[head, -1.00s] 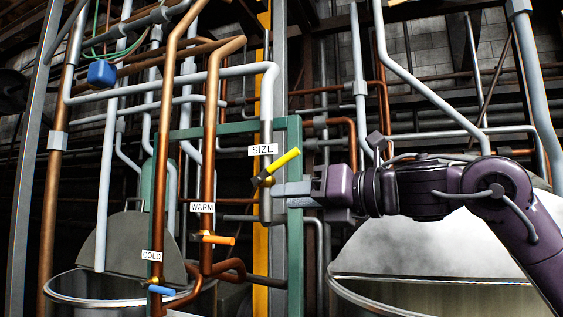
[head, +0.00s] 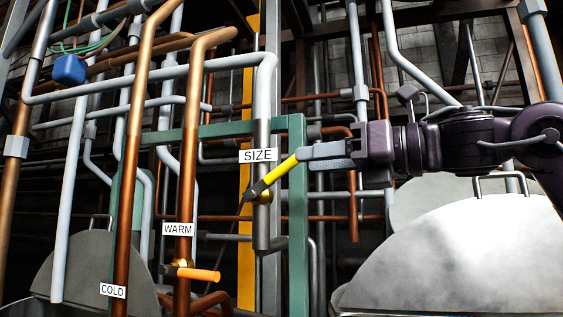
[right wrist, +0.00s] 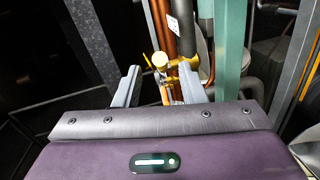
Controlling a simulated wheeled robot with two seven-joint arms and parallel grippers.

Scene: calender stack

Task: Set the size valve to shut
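The size valve has a yellow lever (head: 276,178) on a grey vertical pipe under the SIZE label (head: 258,155). The lever slants up to the right from a dark hub end at lower left. My right gripper (head: 303,154) comes in from the right, its fingertips at the lever's raised outer end. In the right wrist view the two fingers stand apart, and the lever's round yellow end (right wrist: 160,60) shows in the gap between them. Whether either finger touches it I cannot tell. My left gripper is not in view.
An orange WARM lever (head: 197,274) sits lower left on a copper pipe, with the COLD label (head: 113,291) further left. A green frame post (head: 298,215) stands just right of the size valve's pipe. A metal vat lid (head: 465,255) is at lower right.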

